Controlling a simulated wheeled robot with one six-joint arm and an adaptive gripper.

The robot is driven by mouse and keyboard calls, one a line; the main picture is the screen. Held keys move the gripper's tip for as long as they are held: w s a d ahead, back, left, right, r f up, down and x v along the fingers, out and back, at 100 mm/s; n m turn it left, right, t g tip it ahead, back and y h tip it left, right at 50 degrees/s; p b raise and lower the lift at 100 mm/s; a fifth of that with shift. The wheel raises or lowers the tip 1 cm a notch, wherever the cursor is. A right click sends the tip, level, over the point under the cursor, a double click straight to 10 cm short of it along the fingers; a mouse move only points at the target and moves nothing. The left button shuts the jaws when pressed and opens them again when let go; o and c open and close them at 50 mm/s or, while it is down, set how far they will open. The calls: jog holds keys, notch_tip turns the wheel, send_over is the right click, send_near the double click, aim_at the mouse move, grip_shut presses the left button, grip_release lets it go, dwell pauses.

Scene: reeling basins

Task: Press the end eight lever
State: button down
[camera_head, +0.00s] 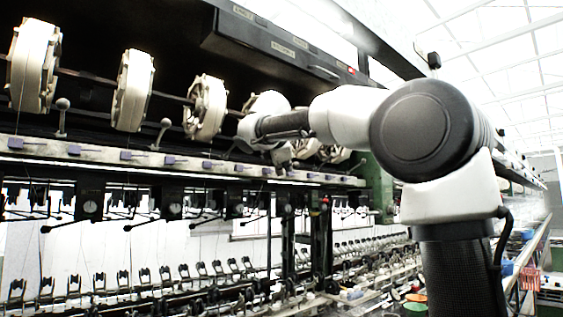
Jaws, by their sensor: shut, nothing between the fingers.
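A row of small levers with pale ball tops stands on the ledge under the reels. One lever (62,117) is at the far left and another lever (163,131) is right of it. I see no label that tells which is the end eight lever; levers farther right are partly hidden by my arm. My gripper (284,160) hangs small and dark at the ledge's front edge, below the reels. It is shut with nothing seen in it. I cannot tell whether it touches a lever.
White reels (135,90) hang in a row above the ledge (100,150), which carries several purple pieces. A dark box (285,48) hangs above. Thin dark arms jut out below the ledge. Several reeling parts fill the lower bench (210,300). A green post (380,190) stands behind my arm.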

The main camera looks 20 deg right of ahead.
jog(key=shift+w+d, duration=0.15)
jog(key=shift+w, duration=0.05)
jog(key=shift+s+r, duration=0.2)
jog(key=shift+r, duration=0.45)
dwell(0.5)
jog(key=shift+r, duration=1.75)
jog(key=shift+r, duration=0.65)
